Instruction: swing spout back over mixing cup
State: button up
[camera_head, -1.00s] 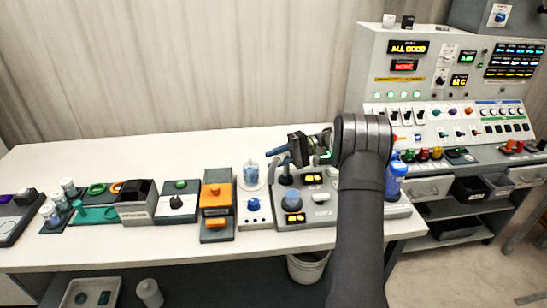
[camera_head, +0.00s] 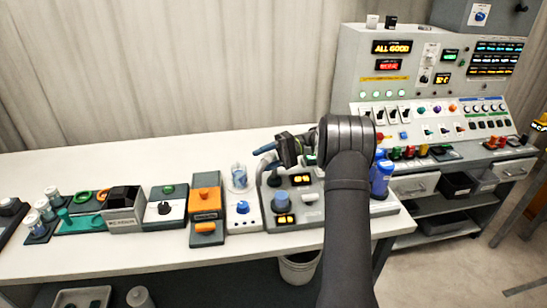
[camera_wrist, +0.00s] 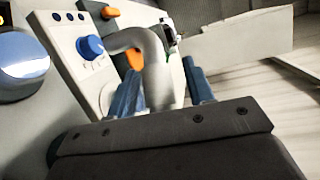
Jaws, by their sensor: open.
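The spout (camera_wrist: 155,60) is a grey curved pipe in the wrist view, rising and bending over to the left. My gripper (camera_wrist: 160,75) is open, with one blue finger on each side of the pipe; I cannot tell whether either touches it. In the head view my gripper (camera_head: 266,149) hangs above the dispenser unit (camera_head: 307,212), right of and above a clear cup with bluish contents (camera_head: 239,177), likely the mixing cup. The cup stands on a white unit with a blue knob (camera_head: 242,207). The spout is hard to make out there, beside my gripper.
A large blue knob (camera_head: 281,198) sits on the dispenser unit; it also shows in the wrist view (camera_wrist: 25,60). An orange-topped box (camera_head: 205,203) stands left of the cup's unit. A blue bottle (camera_head: 381,178) stands right of my arm. The bench behind is clear.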

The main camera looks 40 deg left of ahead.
jog(key=w+a+m+t+y, duration=0.3)
jog(key=a+m+t+y, duration=0.4)
jog(key=m+t, duration=0.6)
jog(key=d+r+n+t+y, duration=0.1)
jog(key=d+r, duration=0.1)
jog(key=d, duration=1.6)
jog(key=d+r+n+t, duration=0.1)
jog(key=d+r+t, duration=0.2)
jog(key=d+r, duration=0.9)
jog(key=d, duration=0.4)
jog(key=shift+s+d+r+n, duration=0.3)
jog(key=shift+d, duration=0.05)
